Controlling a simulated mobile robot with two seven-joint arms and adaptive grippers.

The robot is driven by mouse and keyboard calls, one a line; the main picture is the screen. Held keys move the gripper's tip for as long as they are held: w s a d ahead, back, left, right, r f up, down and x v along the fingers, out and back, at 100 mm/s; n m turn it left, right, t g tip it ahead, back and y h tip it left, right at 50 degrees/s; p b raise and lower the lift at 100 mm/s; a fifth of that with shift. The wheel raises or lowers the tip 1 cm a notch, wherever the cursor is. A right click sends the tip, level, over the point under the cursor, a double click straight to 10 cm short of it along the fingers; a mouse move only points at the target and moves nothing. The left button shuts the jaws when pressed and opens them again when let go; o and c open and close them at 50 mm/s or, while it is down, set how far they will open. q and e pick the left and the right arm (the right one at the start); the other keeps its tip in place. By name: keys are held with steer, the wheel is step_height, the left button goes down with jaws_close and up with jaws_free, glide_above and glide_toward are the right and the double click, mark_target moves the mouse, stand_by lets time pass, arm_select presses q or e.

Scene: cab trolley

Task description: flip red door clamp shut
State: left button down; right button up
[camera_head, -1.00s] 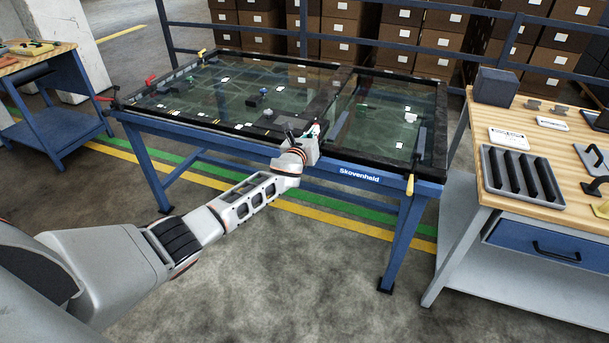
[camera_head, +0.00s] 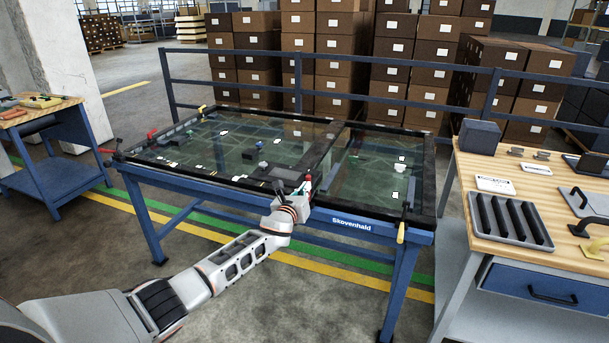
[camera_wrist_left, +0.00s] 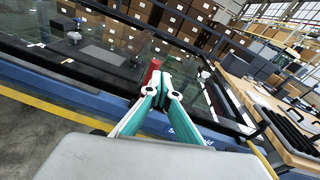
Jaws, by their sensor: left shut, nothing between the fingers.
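A red clamp handle (camera_wrist_left: 152,73) shows in the left wrist view at the front edge of the glass-topped door assembly. It sits just behind and left of my left gripper (camera_wrist_left: 164,88), whose green-sided fingers are closed together with nothing between them. The fingertips are at or very near the handle; contact cannot be made out. In the head view the left gripper (camera_head: 303,188) is at the table's front rim, and a small bit of red shows at its tip. The clamp's base is hidden. My right gripper is out of view.
The blue table (camera_head: 335,219) carries the dark-framed glass panel. Other red clamps (camera_head: 151,134) are at its left end. Yellow clamps stand at the back left (camera_head: 202,109) and front right (camera_head: 401,232). A wooden workbench (camera_head: 465,187) with a slotted tray (camera_head: 510,220) stands right.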

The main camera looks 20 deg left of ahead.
arm_select(q)
steer(key=s+r+p, duration=0.3)
steer(key=r, duration=0.6)
steer(key=shift+d, duration=0.2)
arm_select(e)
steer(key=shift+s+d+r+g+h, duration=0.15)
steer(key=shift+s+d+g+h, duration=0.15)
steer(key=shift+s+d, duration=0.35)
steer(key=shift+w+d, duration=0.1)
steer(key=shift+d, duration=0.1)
arm_select(q)
steer(key=s+d+f+n+g+h, duration=0.2)
steer(key=s+d+f+n, duration=0.35)
steer(key=s+f, duration=0.5)
steer(key=s+d+f+n+g+h, duration=0.15)
steer(key=s+d+f+n, duration=0.25)
steer(key=s+f+n, duration=0.5)
steer(key=s+f+n+g, duration=0.1)
steer(key=s+f+n, duration=0.3)
steer(key=s, duration=0.5)
steer(key=s+f+n+g, duration=0.1)
steer(key=s+f+n, duration=0.3)
steer(key=s, duration=0.6)
steer(key=s+a+f+n+g, duration=0.1)
steer(key=s+f+n, duration=0.3)
steer(key=s+n, duration=0.3)
steer(key=s, duration=0.3)
steer(key=shift+y, duration=0.35)
